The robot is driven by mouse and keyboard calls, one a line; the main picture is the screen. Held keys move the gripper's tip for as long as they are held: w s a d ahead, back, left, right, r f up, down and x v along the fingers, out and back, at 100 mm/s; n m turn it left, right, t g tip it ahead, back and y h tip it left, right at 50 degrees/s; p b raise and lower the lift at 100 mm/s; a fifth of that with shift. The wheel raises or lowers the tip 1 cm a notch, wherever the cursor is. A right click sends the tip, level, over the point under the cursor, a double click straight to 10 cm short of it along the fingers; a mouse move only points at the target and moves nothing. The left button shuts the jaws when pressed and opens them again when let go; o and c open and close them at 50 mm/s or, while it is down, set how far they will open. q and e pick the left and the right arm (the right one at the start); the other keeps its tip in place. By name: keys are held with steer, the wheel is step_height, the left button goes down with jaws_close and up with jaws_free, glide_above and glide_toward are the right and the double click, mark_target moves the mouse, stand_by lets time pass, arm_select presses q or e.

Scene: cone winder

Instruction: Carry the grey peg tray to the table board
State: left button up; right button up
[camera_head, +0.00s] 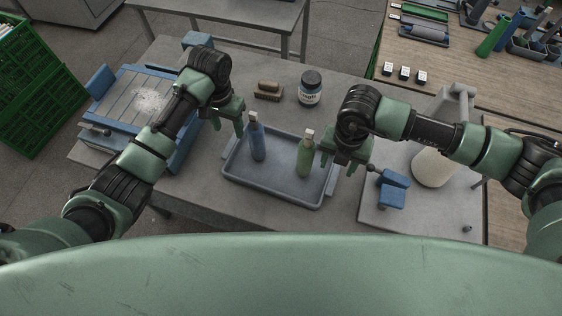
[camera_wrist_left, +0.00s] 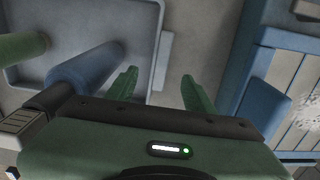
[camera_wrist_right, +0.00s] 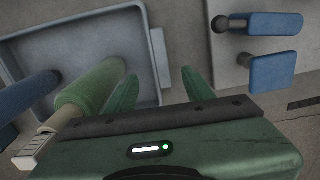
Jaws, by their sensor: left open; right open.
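The grey peg tray (camera_head: 278,182) lies flat on the grey table, holding a blue peg (camera_head: 257,143) and a green peg (camera_head: 304,158), both upright. My left gripper (camera_head: 228,127) is open and empty above the tray's left end; in the left wrist view its fingers (camera_wrist_left: 160,92) stand either side of the line of the rim and its tab (camera_wrist_left: 165,62). My right gripper (camera_head: 347,164) is open and empty at the right end; its fingers (camera_wrist_right: 158,90) likewise straddle the rim line near a tab (camera_wrist_right: 159,58). Contact with the rim cannot be told.
A blue-framed slatted board (camera_head: 138,98) sits at the table's left. A brush (camera_head: 268,91) and a jar (camera_head: 310,88) stand behind the tray. Blue blocks (camera_head: 392,196) and a pale cone (camera_head: 432,166) are at the right. A wooden table (camera_head: 440,72) stands at the back right.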

mark_target(233, 142)
arm_select(q)
steer(key=f, duration=0.8)
steer(key=shift+w+d, duration=0.1)
steer(key=shift+w, duration=0.15)
arm_select(e)
steer(key=f, duration=0.8)
steer(key=shift+w+d, duration=0.1)
steer(key=shift+w, duration=0.15)
arm_select(q)
jaws_close()
arm_select(e)
jaws_close()
arm_select(q)
steer(key=shift+r, duration=0.1)
arm_select(e)
steer(key=shift+r, duration=0.1)
